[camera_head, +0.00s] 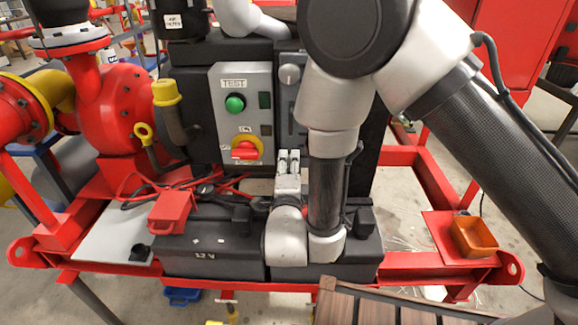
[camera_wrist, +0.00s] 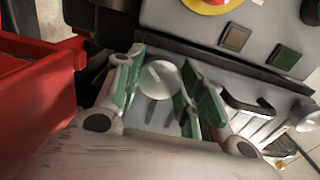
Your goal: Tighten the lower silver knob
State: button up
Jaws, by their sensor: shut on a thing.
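My gripper (camera_head: 288,158) is at the front of the pump skid, below the grey panels, with its fingers pointing away from the head camera. In the wrist view, my gripper (camera_wrist: 162,88) has its green-padded fingers on both sides of a round silver knob (camera_wrist: 160,79), the lower one, and is shut on it. In the head view the fingers hide this knob. Another silver knob (camera_head: 290,74) sits higher, on the narrow panel to the right of the TEST panel. My arm covers part of that panel's right side.
The TEST panel (camera_head: 228,117) carries a green button (camera_head: 235,103) and a red-and-yellow switch (camera_head: 246,148). Black battery boxes (camera_head: 212,255) stand below. A red box (camera_head: 171,211) with cables lies left. An orange tray (camera_head: 473,236) sits at the right. Red frame rails surround the skid.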

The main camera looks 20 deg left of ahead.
jog(key=n, duration=0.5)
dwell(0.5)
jog(key=o, duration=1)
jog(key=shift+o, duration=0.2)
